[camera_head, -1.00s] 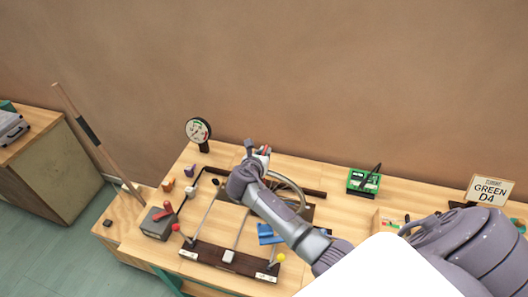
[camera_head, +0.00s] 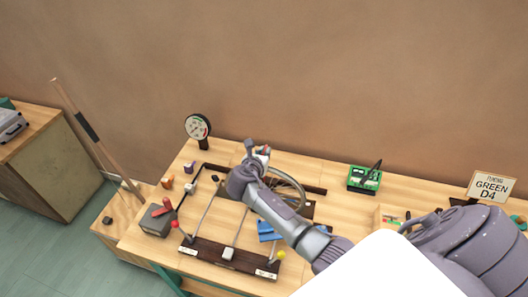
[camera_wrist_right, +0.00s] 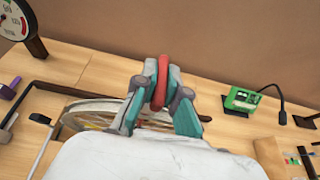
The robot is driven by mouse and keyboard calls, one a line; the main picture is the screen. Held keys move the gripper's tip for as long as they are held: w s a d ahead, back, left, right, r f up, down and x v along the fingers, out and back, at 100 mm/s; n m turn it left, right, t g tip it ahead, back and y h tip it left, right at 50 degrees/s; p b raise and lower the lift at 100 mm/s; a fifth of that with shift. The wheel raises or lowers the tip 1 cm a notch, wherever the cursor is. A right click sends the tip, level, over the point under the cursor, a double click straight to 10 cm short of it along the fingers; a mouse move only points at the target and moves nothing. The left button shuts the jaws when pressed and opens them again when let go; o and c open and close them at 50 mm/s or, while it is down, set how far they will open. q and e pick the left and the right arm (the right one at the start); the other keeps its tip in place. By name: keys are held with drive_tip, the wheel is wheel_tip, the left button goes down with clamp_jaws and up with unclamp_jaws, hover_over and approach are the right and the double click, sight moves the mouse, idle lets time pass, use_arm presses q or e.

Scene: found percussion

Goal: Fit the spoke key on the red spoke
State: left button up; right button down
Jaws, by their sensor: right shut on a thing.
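My right gripper (camera_head: 260,155) is above the far part of the spoked wheel (camera_head: 292,183) on the bench. In the right wrist view the gripper (camera_wrist_right: 160,85) is shut on a red piece (camera_wrist_right: 162,78), which looks like the spoke key. It is upright between the fingertips. The wheel also shows in the wrist view (camera_wrist_right: 85,118), below and left of the gripper, partly hidden by it. I cannot pick out the red spoke or tell whether the key touches any spoke. My left gripper is not in view.
A dial gauge (camera_head: 198,127) stands at the back left. A green device (camera_head: 364,180) stands right of the wheel, and a "GREEN D4" sign (camera_head: 491,187) is farther right. A dark bar (camera_head: 215,259) with upright rods lies in front. A blue piece (camera_head: 267,231) is near my arm.

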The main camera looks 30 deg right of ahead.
drive_tip(key=shift+f, duration=0.45)
drive_tip(key=c, duration=1.2)
unclamp_jaws()
drive_tip(key=shift+r, duration=0.1)
drive_tip(key=shift+o, duration=0.2)
drive_tip(key=v, duration=1.2)
